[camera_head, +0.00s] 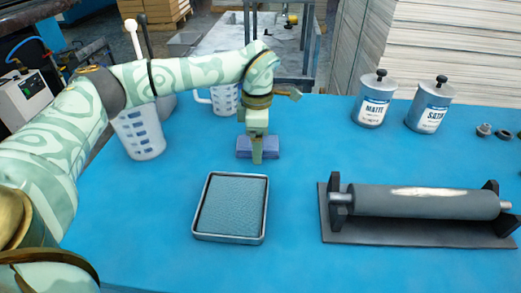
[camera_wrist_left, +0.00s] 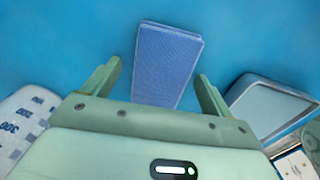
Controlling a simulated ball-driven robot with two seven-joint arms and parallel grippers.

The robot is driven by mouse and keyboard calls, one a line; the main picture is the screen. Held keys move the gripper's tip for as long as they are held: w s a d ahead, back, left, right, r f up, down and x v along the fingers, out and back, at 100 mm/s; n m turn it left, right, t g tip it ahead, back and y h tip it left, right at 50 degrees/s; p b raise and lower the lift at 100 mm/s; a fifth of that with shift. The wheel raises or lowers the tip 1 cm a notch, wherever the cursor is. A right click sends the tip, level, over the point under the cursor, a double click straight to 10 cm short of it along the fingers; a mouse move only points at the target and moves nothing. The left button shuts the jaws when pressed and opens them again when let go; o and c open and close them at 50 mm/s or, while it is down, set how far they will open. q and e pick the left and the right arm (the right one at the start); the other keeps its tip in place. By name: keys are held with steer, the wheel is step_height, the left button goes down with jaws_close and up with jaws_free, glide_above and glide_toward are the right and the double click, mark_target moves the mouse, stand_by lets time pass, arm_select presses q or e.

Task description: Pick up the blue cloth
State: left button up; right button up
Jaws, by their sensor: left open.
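The blue cloth (camera_head: 243,146) is a folded blue-violet pad lying on the blue table, just behind the square tray. My left gripper (camera_head: 257,155) is over it in the head view and hides part of it. In the left wrist view the cloth (camera_wrist_left: 168,65) lies between the two fingers of my left gripper (camera_wrist_left: 158,80). The fingers are open, with a gap on either side of the cloth. I cannot tell how high the fingertips are above the table. My right gripper is not in view.
A metal-rimmed tray (camera_head: 195,233) with a grey-blue pad is in front of the cloth. White measuring cups (camera_head: 138,135) stand left and behind. A grey roller (camera_head: 425,203) on a stand is right. Labelled cans (camera_head: 372,103) stand at the back right.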

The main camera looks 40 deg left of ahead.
arm_select(q)
steer(key=c, duration=1.1)
steer(key=shift+o, duration=0.2)
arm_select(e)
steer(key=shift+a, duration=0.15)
